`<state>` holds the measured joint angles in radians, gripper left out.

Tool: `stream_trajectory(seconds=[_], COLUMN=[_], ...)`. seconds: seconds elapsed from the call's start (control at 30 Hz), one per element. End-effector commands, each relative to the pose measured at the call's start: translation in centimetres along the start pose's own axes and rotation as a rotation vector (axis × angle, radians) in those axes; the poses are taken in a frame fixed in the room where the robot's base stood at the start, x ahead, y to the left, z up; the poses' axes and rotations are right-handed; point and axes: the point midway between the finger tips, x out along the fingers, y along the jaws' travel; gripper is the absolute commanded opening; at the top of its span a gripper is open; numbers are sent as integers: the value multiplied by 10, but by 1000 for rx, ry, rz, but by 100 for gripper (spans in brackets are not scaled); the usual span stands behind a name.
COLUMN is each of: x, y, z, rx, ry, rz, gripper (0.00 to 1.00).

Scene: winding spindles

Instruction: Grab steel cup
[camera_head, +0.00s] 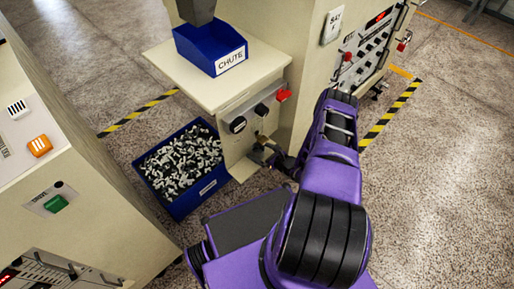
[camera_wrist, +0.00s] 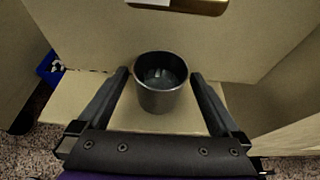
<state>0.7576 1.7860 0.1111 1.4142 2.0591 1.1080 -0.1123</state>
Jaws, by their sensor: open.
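The steel cup (camera_wrist: 160,100) is a dark grey, open-topped cylinder. It stands upright on a beige ledge (camera_wrist: 85,95) against a beige panel in the wrist view. My gripper (camera_wrist: 160,75) is open, with one black finger on each side of the cup. Small gaps show between the fingers and the cup wall. Some pale, glinting matter shows inside the cup, too unclear to name. In the head view my gripper (camera_head: 266,153) is at the lower front of the beige chute stand, and I cannot make out the cup there.
A brass-coloured part (camera_wrist: 180,5) juts out above the cup. A blue bin (camera_head: 185,198) full of small black and white pieces stands left of the stand. A blue chute tray (camera_head: 229,62) sits on top. A beige cabinet (camera_head: 85,180) is at the left.

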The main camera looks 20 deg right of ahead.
Motion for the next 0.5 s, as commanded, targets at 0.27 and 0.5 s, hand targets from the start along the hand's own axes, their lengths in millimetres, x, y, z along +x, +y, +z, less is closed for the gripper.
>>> stream_trajectory(seconds=[0.27, 0.5], x=[2, 2], y=[4, 3], z=[-2, -2], rx=[1, 1], ry=[0, 0], rz=[-2, -2], gripper=[100, 78])
